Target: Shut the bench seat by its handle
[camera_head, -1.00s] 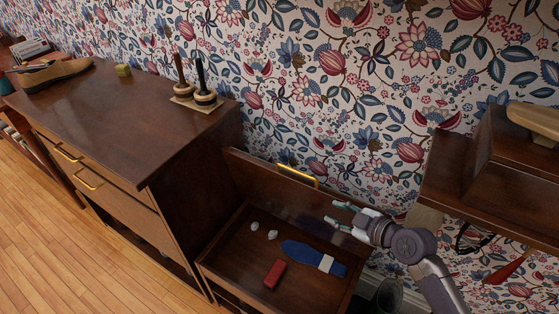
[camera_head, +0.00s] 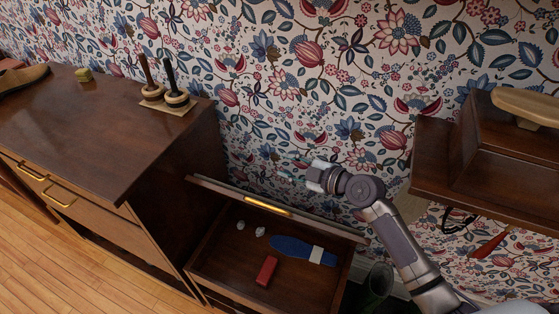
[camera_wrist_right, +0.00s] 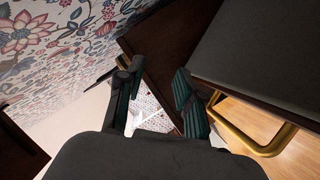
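The bench seat's brown lid (camera_head: 335,226) is partly open, tilted over the back of the open bench box (camera_head: 222,262). Its gold handle (camera_head: 268,207) is on the lid's edge and also shows in the right wrist view (camera_wrist_right: 250,148), beside the dark seat panel (camera_wrist_right: 275,50). My right gripper (camera_head: 292,166) is above and behind the lid edge, near the wall. In the right wrist view its two fingers (camera_wrist_right: 158,98) are apart, with nothing seen held. The handle lies outside the fingers. I cannot tell whether the gripper touches the lid. My left gripper is not in view.
Inside the box lie a red block (camera_head: 266,271), a blue sole-shaped piece (camera_head: 304,250) and small white lumps (camera_head: 260,231). A brown cabinet (camera_head: 90,130) stands at left. A wooden shelf unit (camera_head: 450,175) is at right, with a dark bin (camera_head: 378,284) on the floor below.

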